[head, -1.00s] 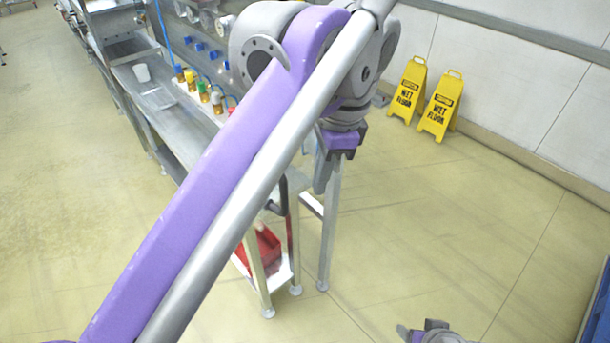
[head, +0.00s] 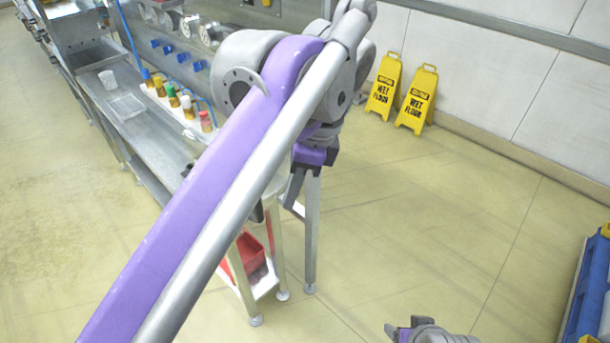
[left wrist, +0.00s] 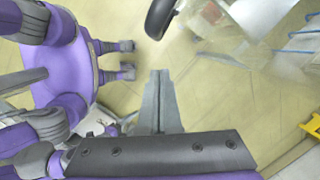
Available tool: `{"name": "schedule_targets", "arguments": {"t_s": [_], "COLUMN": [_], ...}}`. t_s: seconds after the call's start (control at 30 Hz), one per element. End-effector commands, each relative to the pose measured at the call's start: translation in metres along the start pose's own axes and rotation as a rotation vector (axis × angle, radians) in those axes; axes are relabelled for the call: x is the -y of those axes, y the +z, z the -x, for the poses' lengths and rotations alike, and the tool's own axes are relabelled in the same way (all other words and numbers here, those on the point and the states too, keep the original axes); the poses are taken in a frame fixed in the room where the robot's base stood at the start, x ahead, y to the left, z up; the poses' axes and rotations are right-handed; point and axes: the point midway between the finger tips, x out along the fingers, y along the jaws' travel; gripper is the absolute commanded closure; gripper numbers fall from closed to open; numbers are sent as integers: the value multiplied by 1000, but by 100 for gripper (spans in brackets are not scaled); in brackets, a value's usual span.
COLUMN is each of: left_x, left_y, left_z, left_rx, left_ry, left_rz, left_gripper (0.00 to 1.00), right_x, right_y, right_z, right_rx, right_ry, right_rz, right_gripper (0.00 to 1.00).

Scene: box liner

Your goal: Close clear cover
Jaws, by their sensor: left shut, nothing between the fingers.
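My left arm crosses the head view from the lower left, and its gripper (head: 294,188) points down beside the metal bench's near end. In the left wrist view, the left gripper's fingers (left wrist: 160,78) are together with nothing between them. I cannot make out the clear cover for certain in the head view, where my left arm hides part of the bench. A blurred see-through panel (left wrist: 262,20) shows at the upper right of the left wrist view, apart from the fingers; I cannot tell whether it is the cover. My right gripper (head: 402,330) is partly visible at the bottom edge.
The metal bench (head: 148,128) holds several colour-capped bottles (head: 187,107) and a white cup (head: 107,80). A red bin (head: 246,258) sits on its lower shelf. Yellow wet-floor signs (head: 416,100) stand by the wall. A blue pallet (head: 590,290) lies at the right edge. The middle floor is clear.

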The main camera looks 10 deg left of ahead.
Motion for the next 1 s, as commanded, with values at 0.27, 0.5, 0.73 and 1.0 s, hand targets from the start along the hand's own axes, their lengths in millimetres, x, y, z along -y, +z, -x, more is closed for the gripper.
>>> {"name": "schedule_targets", "arguments": {"t_s": [0.27, 0.5, 0.73, 1.0], "left_x": [0, 0, 0, 7], "left_y": [26, 28, 30, 60], "left_z": [-4, -4, -5, -12], "left_rx": [0, 0, 0, 1], "left_ry": [0, 0, -2, -24], "left_rz": [2, 0, -6, -90], "left_gripper": [100, 100, 100, 100], "right_x": [0, 0, 0, 0], "right_y": [-3, -2, -3, -5], "right_z": [3, 2, 3, 5], "right_rx": [-2, -2, -2, -4], "right_ry": [0, 0, 0, 0], "right_rz": [0, 0, 0, 0], "right_gripper": [31, 31, 31, 31]}}
